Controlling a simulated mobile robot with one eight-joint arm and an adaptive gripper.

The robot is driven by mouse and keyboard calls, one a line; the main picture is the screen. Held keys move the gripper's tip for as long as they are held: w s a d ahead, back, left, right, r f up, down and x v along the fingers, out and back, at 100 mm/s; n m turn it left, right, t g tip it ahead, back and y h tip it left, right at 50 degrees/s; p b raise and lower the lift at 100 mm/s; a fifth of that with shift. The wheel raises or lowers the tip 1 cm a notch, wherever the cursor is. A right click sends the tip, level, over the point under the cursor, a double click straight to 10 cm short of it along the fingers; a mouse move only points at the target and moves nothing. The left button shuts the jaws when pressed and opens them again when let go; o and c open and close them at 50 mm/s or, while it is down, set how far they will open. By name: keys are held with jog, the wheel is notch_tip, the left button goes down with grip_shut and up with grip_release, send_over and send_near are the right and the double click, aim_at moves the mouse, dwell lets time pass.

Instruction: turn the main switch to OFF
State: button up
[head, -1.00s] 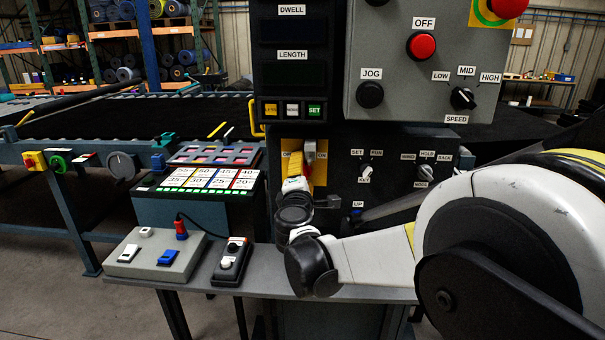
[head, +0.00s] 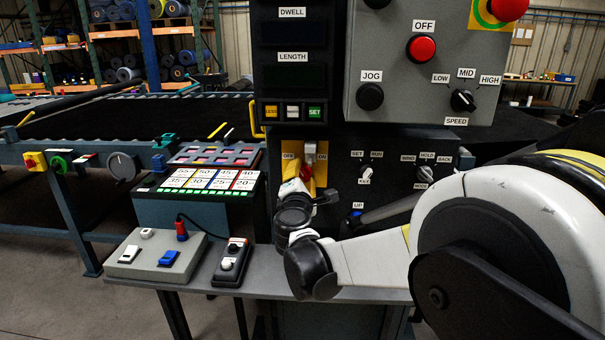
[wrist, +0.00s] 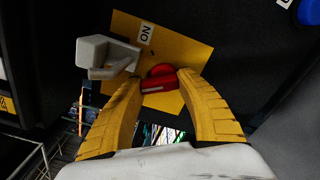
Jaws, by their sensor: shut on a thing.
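The main switch is a red handle on a yellow plate (head: 320,178) on the dark front of the press. The plate has an OFF label (head: 289,156) on the left and an ON label (head: 322,157) on the right. My gripper (wrist: 160,80) is shut on the red handle (wrist: 157,84), with a yellow fingertip on each side. In the head view the red handle (head: 306,172) shows just above my wrist, which hides the lower plate. I cannot tell exactly which label the handle points at. A grey hooked piece (wrist: 105,55) sits beside the handle on the plate.
Key and mode knobs (head: 422,173) are right of the switch, with a blue UP button (head: 356,216) below. The LESS and SET buttons (head: 292,111) are above. A shelf (head: 260,284) with a grey control box (head: 155,258) lies below left.

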jog(key=shift+a+n, duration=0.1)
jog(key=shift+n, duration=1.3)
jog(key=o, duration=1.2)
jog(key=shift+w, duration=0.1)
jog(key=shift+f, duration=0.1)
jog(key=s, duration=1.2)
jog(key=shift+a, duration=0.2)
